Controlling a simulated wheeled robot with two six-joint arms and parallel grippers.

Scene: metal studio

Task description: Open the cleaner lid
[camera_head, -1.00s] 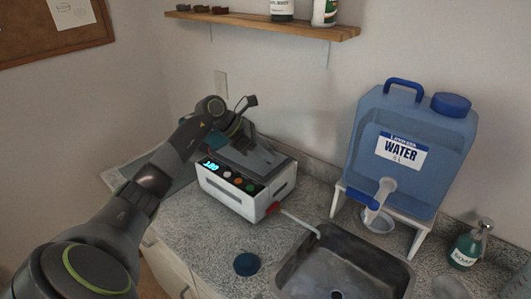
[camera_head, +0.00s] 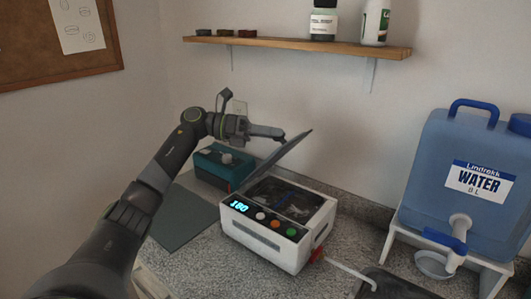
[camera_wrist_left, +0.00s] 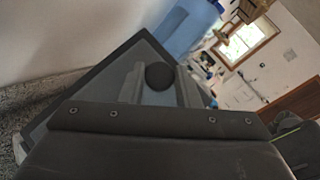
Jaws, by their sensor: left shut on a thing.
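The cleaner (camera_head: 280,222) is a white box with a lit display and several coloured buttons, on the speckled counter. Its grey lid (camera_head: 275,161) is tilted up steeply, and the dark basin inside shows. My left gripper (camera_head: 280,134) is at the raised lid's upper part. In the left wrist view the fingers (camera_wrist_left: 160,84) are shut on the lid's round dark knob (camera_wrist_left: 160,76), with the lid's flat panel behind. My right gripper is in neither view.
A teal box (camera_head: 222,168) stands behind the cleaner at left, with a dark mat (camera_head: 180,220) in front of it. A blue water container (camera_head: 462,190) on a white stand is at right. A wooden shelf (camera_head: 290,46) hangs above.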

